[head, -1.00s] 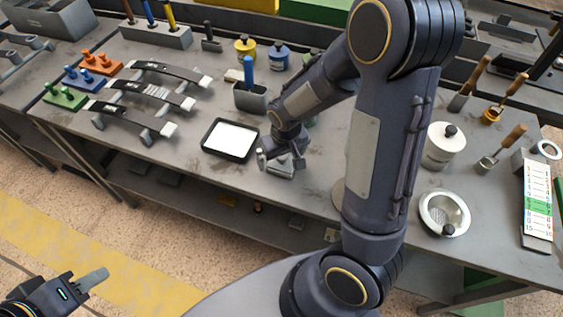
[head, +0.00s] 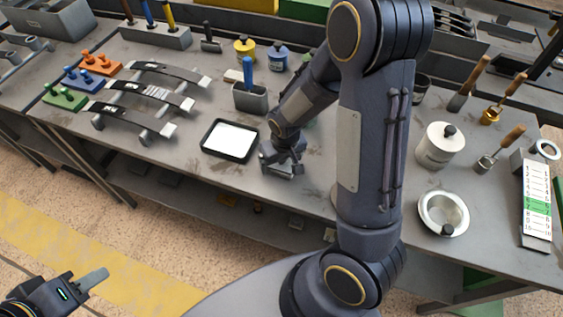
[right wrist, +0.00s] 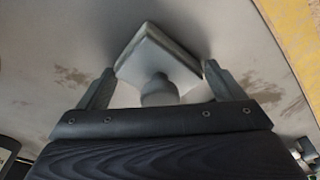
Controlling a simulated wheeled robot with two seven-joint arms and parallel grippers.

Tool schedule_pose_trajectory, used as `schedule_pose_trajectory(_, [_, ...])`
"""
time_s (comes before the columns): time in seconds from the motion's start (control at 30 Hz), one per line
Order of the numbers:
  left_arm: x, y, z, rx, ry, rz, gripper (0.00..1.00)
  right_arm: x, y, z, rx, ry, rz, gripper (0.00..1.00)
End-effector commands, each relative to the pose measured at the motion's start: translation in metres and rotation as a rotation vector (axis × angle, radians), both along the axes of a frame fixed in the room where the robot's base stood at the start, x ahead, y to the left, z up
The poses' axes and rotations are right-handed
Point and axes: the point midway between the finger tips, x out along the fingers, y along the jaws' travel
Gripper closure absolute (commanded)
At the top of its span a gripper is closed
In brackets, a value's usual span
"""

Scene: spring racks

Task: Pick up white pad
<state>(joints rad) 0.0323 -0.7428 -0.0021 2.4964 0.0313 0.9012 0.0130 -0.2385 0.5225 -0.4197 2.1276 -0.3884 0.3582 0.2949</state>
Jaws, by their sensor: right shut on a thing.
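A white pad (head: 231,137) lies flat in a shallow black tray (head: 206,151) near the front edge of the bench. My right gripper (head: 281,167) is just right of the tray, low over the bench. In the right wrist view its two fingers (right wrist: 158,85) are shut on a pale grey square block (right wrist: 150,55) with a rounded knob. The block is small and partly hidden by the gripper in the head view. My left gripper (head: 92,280) is at the lower left, away from the bench, and its finger gap cannot be made out.
A grey holder with a blue handle (head: 249,97) stands behind the tray. Black-topped racks (head: 143,100) lie to the left. A white lidded jar (head: 439,146) and a metal bowl (head: 443,214) stand at the right, beyond my right arm. Bare bench lies in front of the racks.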

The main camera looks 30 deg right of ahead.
Motion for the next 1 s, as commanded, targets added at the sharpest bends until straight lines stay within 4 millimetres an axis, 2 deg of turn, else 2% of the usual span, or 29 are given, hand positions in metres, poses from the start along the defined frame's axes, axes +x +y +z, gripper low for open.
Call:
schedule_pose_trajectory(0.2, [0.000, 0.000, -0.002, 0.000, 0.000, 0.000, 0.64, 0.001, 0.000, 0.007, 0.001, -0.003, 0.000, 0.46])
schedule_pose_trajectory(0.37, [0.000, 0.000, -0.008, 0.000, 0.000, 0.000, 0.64, 0.002, 0.000, 0.032, 0.002, -0.011, -0.001, 0.46])
schedule_pose_trajectory(0.63, [0.000, 0.000, -0.012, 0.000, 0.000, 0.000, 0.64, 0.020, 0.052, 0.095, 0.001, -0.009, 0.007, 0.46])
schedule_pose_trajectory(0.8, [0.000, 0.000, -0.021, 0.000, 0.000, 0.000, 0.64, 0.034, 0.092, 0.109, 0.001, -0.004, 0.004, 0.46])
schedule_pose_trajectory(1.0, [0.000, 0.000, -0.025, 0.000, 0.000, 0.000, 0.64, 0.044, 0.121, 0.124, 0.000, -0.002, 0.002, 0.46])
